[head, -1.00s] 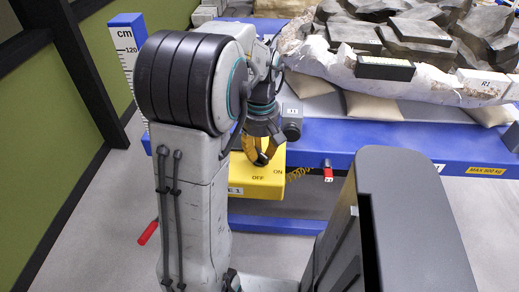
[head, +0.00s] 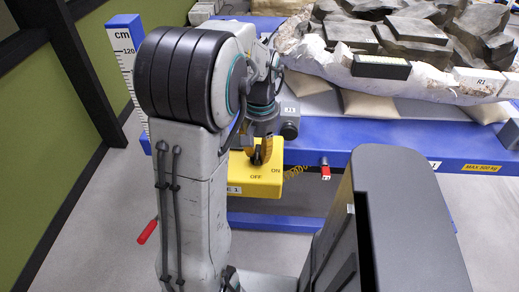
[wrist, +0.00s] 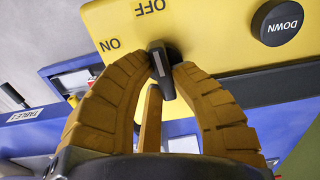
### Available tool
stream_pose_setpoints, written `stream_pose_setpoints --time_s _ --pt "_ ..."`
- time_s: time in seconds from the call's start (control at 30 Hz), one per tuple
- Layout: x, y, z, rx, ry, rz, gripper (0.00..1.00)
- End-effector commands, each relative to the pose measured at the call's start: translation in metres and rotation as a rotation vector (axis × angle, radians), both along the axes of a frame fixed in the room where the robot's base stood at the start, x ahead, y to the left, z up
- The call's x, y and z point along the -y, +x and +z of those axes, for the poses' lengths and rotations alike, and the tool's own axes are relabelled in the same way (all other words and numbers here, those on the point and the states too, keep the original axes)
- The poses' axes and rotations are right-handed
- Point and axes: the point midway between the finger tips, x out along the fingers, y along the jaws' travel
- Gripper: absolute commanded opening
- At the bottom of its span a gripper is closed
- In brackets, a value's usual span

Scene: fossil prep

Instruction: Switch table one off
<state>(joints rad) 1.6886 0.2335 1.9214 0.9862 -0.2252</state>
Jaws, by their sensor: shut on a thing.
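The yellow switch box (head: 240,178) hangs at the front of the blue table, marked OFF and ON, with a partly hidden label ending in "E 1". My gripper (head: 261,158) is at the box's top face, beside the OFF and ON marks. In the wrist view, the fingers of my gripper (wrist: 163,78) are closed around a black switch lever (wrist: 162,68) with a pale line on it. ON and OFF show on the yellow face (wrist: 205,40) near the lever. Which mark the lever points to I cannot tell.
A black DOWN button (wrist: 277,22) sits on the box, beside the fingers. The blue table (head: 400,160) carries a large fossil block (head: 390,75) on sandbags. A height scale (head: 128,65) stands at left. A red-tipped handle (head: 325,172) sticks out at the table's front edge.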

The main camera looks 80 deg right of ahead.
Motion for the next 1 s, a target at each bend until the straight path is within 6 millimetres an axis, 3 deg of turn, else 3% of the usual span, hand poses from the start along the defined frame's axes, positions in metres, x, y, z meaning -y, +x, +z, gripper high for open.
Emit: stream_pose_setpoints --time_s 0.67,0.7,1.0 --pt "-0.0011 -0.0003 -0.0015 0.001 0.004 -0.054 0.0" --pt "-0.0012 -0.0003 -0.0015 0.001 0.004 -0.053 0.25" --pt "-0.0006 -0.0004 -0.0006 0.0 0.002 -0.052 0.48"
